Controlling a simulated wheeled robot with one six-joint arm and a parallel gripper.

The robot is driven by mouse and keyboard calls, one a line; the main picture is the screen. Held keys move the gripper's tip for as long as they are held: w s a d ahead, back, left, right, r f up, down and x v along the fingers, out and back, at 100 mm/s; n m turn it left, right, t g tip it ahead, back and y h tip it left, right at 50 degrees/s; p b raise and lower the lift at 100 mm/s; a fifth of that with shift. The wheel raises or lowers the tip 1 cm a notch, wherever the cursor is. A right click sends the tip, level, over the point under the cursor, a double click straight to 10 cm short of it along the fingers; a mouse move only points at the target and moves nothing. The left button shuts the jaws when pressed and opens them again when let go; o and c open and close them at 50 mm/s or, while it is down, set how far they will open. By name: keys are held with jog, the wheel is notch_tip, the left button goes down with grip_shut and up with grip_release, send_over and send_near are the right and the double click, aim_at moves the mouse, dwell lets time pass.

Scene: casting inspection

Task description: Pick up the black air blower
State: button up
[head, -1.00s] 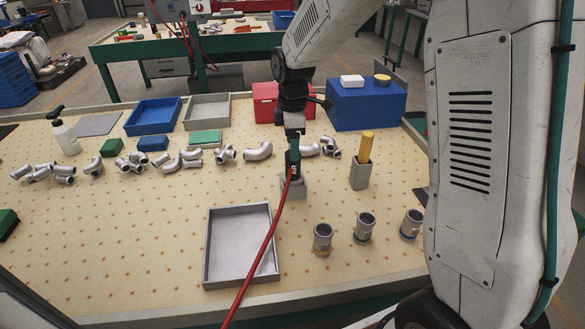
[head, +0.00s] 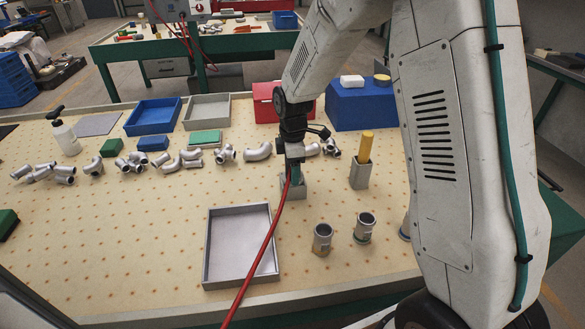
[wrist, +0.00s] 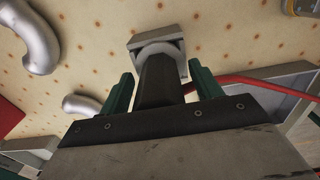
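The black air blower (wrist: 157,80) stands in a grey square holder (head: 298,192) on the pegboard table. The holder also shows in the wrist view (wrist: 140,40), with a pale ring around the blower's end. A red hose (head: 268,236) runs from the blower towards the front of the table. My gripper (wrist: 161,88) is lowered over the blower, one green finger on each side of it. A narrow gap shows beside the blower on the right; contact on the left is hard to judge. In the head view my gripper (head: 296,173) hides most of the blower.
A grey tray (head: 207,246) lies in front of the holder. A grey holder with a yellow tool (head: 365,147) stands to the right, with metal cups (head: 322,239) nearer the front. Silver pipe fittings (head: 258,151) lie behind. A blue block (head: 362,108) stands at the back.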

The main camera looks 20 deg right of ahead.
jog(key=c, duration=1.1)
jog(key=shift+c, duration=0.2)
jog(key=shift+r, duration=0.1)
jog(key=shift+r, duration=0.5)
notch_tip(320, 180, up, 2)
jog(key=shift+r, duration=0.25)
jog(key=s+d+r, duration=0.1)
jog(key=s+d, duration=0.3)
jog(key=s, duration=1.1)
jog(key=shift+s+d+r, duration=0.15)
jog(key=shift+s+r, duration=0.05)
jog(key=shift+s, duration=0.05)
